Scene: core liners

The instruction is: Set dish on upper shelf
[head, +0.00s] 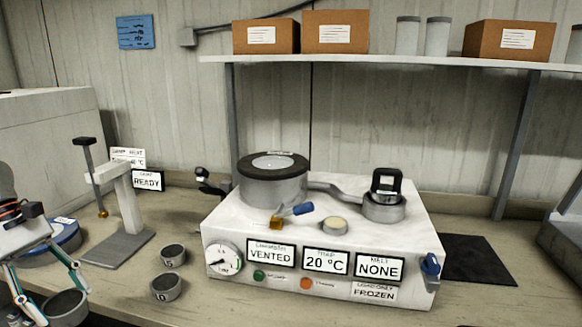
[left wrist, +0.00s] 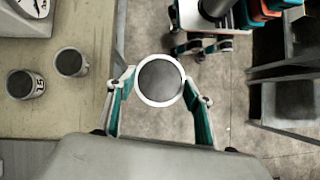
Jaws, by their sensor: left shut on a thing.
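My left gripper (head: 60,298) is at the lower left of the head view, shut on a round dish (head: 66,308). In the left wrist view the held dish (left wrist: 160,80) has a pale rim and a dark grey inside, between the teal fingers. It is held beyond the bench edge, above the floor. The upper shelf (head: 400,61) runs along the back wall, high above the bench and far from the gripper. My right gripper is not in view.
Two small dark-filled dishes (head: 172,255) (head: 167,288) stand on the bench (head: 130,305). A white apparatus (head: 320,245) with a lidded pot fills the middle. A stand (head: 125,215) is on the left. Cartons (head: 335,31) and canisters (head: 437,37) occupy the shelf, with gaps between.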

